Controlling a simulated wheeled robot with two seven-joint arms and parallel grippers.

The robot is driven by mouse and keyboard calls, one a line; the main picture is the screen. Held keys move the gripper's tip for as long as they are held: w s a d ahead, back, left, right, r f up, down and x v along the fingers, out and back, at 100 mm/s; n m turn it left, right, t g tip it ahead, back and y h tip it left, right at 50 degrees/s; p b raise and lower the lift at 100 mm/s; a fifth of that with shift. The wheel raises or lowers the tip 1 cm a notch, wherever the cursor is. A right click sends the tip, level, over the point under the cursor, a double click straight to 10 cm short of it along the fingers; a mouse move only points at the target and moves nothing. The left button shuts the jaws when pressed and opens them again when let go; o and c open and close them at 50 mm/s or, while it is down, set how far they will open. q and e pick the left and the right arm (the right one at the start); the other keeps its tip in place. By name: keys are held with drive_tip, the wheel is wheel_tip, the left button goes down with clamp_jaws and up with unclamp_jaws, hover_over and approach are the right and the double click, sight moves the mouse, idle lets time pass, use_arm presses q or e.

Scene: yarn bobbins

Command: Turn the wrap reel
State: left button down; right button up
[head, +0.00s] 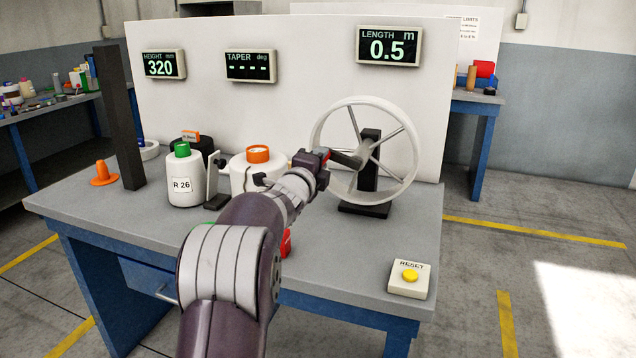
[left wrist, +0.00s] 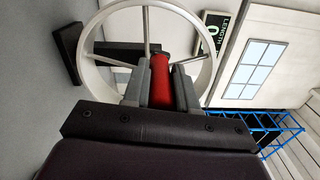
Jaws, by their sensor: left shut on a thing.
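The wrap reel (head: 416,150) is a white spoked wheel on a black stand (head: 368,190) near the right of the bench. The length display (head: 388,47) above it reads 0.5 m. My left gripper (head: 324,156) is at the near left side of the reel. In the left wrist view its fingers (left wrist: 160,78) are shut on the red crank handle (left wrist: 160,70), with the reel's rim and spokes behind. In the head view the handle is mostly hidden by my gripper. My right gripper is in neither view.
White bobbins, one with a green top (head: 183,180) and one with an orange top (head: 258,155), stand left of the reel. An orange cone (head: 103,174) and dark post (head: 118,115) are farther left. A reset box (head: 409,280) sits at the front right corner.

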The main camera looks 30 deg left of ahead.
use_arm(q)
drive_tip(key=r+m+b, duration=0.1)
drive_tip(key=m, duration=0.1)
drive_tip(key=d+r+m+b, duration=0.1)
drive_tip(key=m+b, duration=0.1)
drive_tip(key=shift+w+d+r+m, duration=0.15)
drive_tip(key=shift+r+m, duration=0.05)
drive_tip(key=shift+m, duration=0.2)
drive_tip(key=shift+w+d+r+m+b, duration=0.15)
drive_tip(key=shift+d+r+m+b, duration=0.35)
drive_tip(key=shift+m, duration=0.5)
drive_tip(key=shift+w+d+r+m+b, duration=0.1)
drive_tip(key=shift+d+r+m+b, duration=0.4)
drive_tip(key=shift+m, duration=0.5)
drive_tip(key=c, duration=0.9)
unclamp_jaws()
drive_tip(key=shift+s, duration=0.1)
drive_tip(key=b+v, duration=0.1)
drive_tip(key=v, duration=1.1)
drive_tip(key=shift+s+f+b, duration=0.1)
drive_tip(key=shift+s+b, duration=0.15)
drive_tip(key=shift+b, duration=0.05)
